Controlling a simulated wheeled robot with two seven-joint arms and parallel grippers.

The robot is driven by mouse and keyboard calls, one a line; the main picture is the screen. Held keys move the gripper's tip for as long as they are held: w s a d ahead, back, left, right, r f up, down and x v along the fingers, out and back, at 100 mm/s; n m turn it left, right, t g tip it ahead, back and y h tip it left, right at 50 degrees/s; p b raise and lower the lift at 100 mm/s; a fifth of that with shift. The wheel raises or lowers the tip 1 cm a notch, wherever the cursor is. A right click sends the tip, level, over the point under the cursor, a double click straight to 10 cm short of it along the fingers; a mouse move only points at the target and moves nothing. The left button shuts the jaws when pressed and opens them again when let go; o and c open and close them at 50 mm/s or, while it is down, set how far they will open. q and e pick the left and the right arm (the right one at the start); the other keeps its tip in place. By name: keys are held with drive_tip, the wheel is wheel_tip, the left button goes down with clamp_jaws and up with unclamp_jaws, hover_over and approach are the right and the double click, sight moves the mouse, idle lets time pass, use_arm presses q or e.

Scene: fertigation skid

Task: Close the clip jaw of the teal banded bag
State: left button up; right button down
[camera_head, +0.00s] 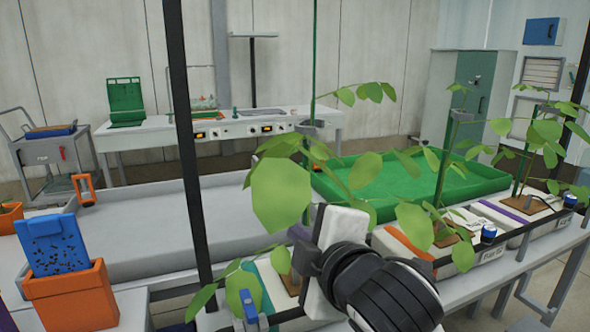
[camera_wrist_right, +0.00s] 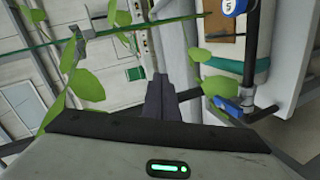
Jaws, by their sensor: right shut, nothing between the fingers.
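The teal banded bag (camera_head: 254,273) is a white slab at the front of the bench in the head view, partly hidden by leaves and my right gripper. A plant rises from it along a green string. A small grey clip (camera_head: 308,131) sits on that string, above the large leaves; whether its jaw is open or shut is too small to tell. My right gripper (camera_head: 298,232) is shut and empty, among the leaves below the clip and beside the stem. In the right wrist view its fingers (camera_wrist_right: 168,90) are together with nothing between them. My left gripper is out of view.
Bags with an orange band (camera_head: 409,243) and a purple band (camera_head: 506,212) stand to the right with their plants. A dark post (camera_head: 186,130) crosses the left side. A green tray (camera_head: 400,180) lies behind. A blue-handled fitting (camera_head: 250,307) is at the front.

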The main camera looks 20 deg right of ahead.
sight(303, 129)
wheel_tip(303, 129, up, 13)
drive_tip(key=a+n+t, duration=0.1)
drive_tip(key=n+t, duration=0.2)
drive_tip(key=shift+w, duration=0.2)
drive_tip(key=w+d, duration=0.4)
drive_tip(key=w, duration=0.6)
drive_tip(key=shift+w, duration=0.4)
drive_tip(key=shift+d, duration=0.15)
